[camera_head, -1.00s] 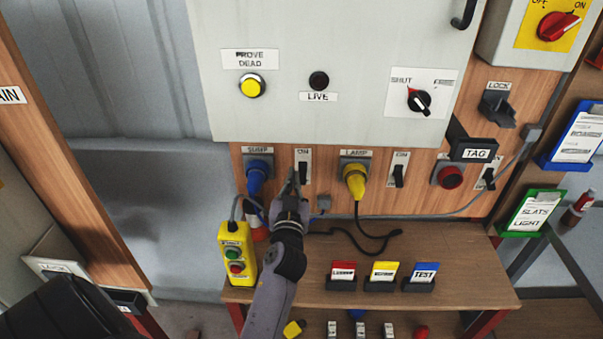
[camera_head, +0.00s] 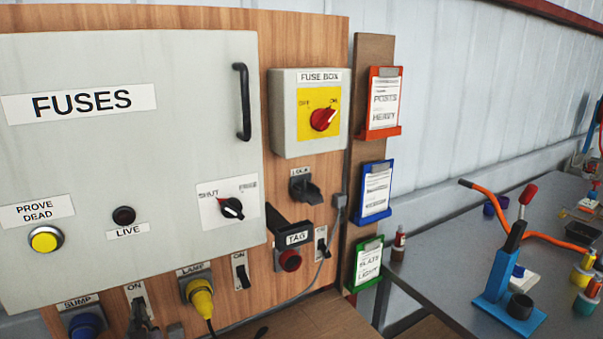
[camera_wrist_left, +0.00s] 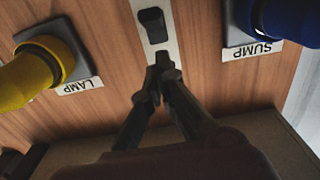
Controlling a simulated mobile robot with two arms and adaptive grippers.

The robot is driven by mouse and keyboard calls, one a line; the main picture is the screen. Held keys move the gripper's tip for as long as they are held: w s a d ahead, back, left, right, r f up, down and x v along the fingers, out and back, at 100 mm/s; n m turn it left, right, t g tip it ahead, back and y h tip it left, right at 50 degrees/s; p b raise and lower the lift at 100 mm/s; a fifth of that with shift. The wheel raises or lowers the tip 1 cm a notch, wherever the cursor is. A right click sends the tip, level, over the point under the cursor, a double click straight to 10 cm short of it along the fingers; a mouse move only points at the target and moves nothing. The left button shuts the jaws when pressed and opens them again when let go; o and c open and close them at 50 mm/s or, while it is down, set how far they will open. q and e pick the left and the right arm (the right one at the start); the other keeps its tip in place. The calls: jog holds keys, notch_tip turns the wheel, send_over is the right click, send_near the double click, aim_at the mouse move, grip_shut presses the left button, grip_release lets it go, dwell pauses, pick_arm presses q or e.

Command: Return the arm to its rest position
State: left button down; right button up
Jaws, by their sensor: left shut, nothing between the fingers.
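My left gripper (camera_head: 143,325) shows at the bottom left edge of the head view, in front of the switch plate (camera_head: 136,294) between the sump and lamp sockets. In the left wrist view its two dark fingers (camera_wrist_left: 163,68) are closed together and hold nothing. The fingertips are just beside the black rocker switch (camera_wrist_left: 152,25); I cannot tell whether they touch it. Most of my left arm is out of the head view. My right gripper is in neither view.
The yellow lamp plug (camera_head: 202,299) and blue sump plug (camera_head: 86,325) flank the gripper; they also show in the wrist view. Above is the grey fuses cabinet (camera_head: 130,165). The fuse box (camera_head: 310,112) is to the right, then clipboards and a grey table (camera_head: 450,285) with tools.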

pick_arm(q)
jog(key=s+d+f+m+g+h, duration=0.1)
jog(key=s+d+f+g+h, duration=0.15)
jog(key=s+f, duration=0.35)
jog(key=s+d+f+m+g+h, duration=0.1)
jog(key=s+f+g, duration=0.25)
jog(key=s, duration=0.55)
jog(key=s+d+f+m+g+h, duration=0.3)
jog(key=s+d, duration=0.4)
jog(key=s, duration=0.3)
jog(key=s+d+f+m+g+h, duration=0.2)
jog(key=s+d+m+g+h, duration=0.1)
jog(key=s+d, duration=0.5)
notch_tip(320, 180, down, 26)
jog(key=s+a+g, duration=0.1)
jog(key=s+a, duration=0.1)
jog(key=s+a+f+g, duration=0.1)
jog(key=s+a+f, duration=0.1)
jog(key=s+f, duration=1.4)
jog(key=shift+s+a+m, duration=0.25)
jog(key=shift+s+m, duration=0.05)
jog(key=shift+s, duration=0.2)
